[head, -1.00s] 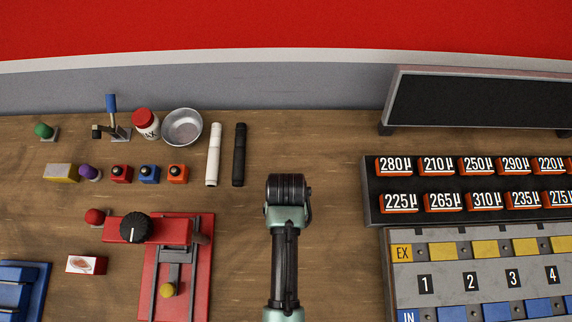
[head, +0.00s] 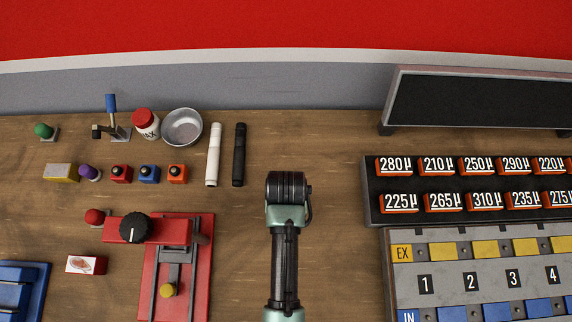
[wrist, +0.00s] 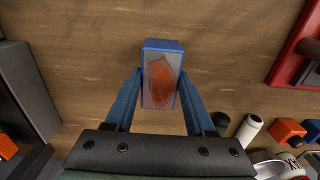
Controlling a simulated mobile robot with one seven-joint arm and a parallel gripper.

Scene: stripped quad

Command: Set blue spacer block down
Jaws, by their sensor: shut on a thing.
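The blue spacer block (wrist: 162,46) is held between the two blue fingers of my gripper (wrist: 160,78) in the wrist view. Its upward face is grey with a rusty-red smear. The fingers are shut on its two sides. Bare wooden table lies beneath and around it. I cannot tell whether the block touches the table or hangs just above it. In the head view my arm hides both the fingers and the block.
A red fixture with a black knob (head: 133,228) is to the left. White (head: 213,155) and black (head: 239,155) cylinders lie behind it. A black rack of numbered tags (head: 375,212) and a numbered grey board (head: 450,283) stand right. Bare wood (head: 340,170) surrounds my wrist.

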